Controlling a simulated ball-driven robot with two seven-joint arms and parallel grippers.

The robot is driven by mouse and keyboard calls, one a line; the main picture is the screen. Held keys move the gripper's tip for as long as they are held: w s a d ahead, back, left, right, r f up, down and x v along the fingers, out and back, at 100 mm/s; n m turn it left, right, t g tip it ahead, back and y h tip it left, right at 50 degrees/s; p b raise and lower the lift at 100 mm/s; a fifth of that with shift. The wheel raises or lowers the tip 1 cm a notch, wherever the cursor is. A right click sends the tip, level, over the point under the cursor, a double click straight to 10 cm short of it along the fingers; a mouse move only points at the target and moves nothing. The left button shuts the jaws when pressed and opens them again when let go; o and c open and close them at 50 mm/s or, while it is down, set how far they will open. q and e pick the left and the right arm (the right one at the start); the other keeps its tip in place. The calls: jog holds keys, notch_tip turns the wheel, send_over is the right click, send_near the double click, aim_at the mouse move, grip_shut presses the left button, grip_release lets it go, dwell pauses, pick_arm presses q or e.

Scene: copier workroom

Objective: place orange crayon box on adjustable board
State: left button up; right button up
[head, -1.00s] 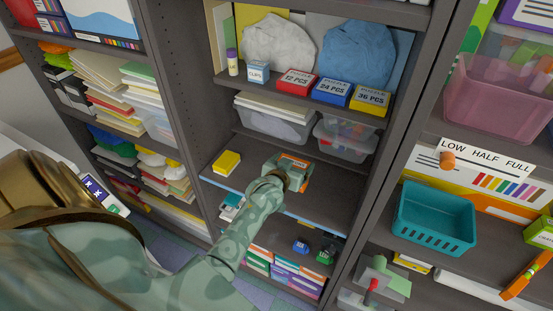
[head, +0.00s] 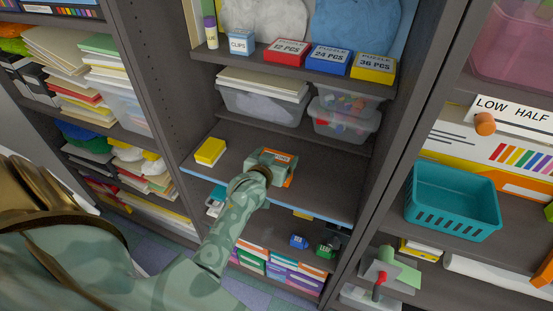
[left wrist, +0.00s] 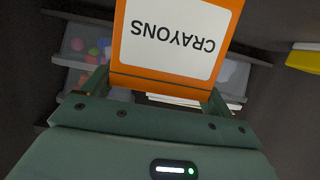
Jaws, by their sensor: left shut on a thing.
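The orange crayon box (left wrist: 172,45) fills the top of the left wrist view, its white "CRAYONS" label upside down. My left gripper (head: 270,164) is shut on it, with a finger at each side. In the head view the gripper hides most of the box, and only some orange (head: 289,181) shows. The adjustable board appears to be the dark shelf with a blue front edge (head: 325,194) in the middle bay. The box is over or on this board; I cannot tell whether it touches. My right gripper is not in view.
A yellow box (head: 210,151) lies on the same board at left. Clear bins (head: 262,106) stand behind, under a shelf with puzzle boxes (head: 328,60). Upright dividers (head: 383,130) bound the bay. A teal basket (head: 452,205) stands in the right bay. The board's right part is bare.

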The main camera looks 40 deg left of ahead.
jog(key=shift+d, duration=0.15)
pick_arm(q)
jog(key=o, duration=0.7)
jog(key=shift+a+f, duration=0.1)
jog(key=shift+f, duration=0.05)
jog(key=shift+o, duration=1.3)
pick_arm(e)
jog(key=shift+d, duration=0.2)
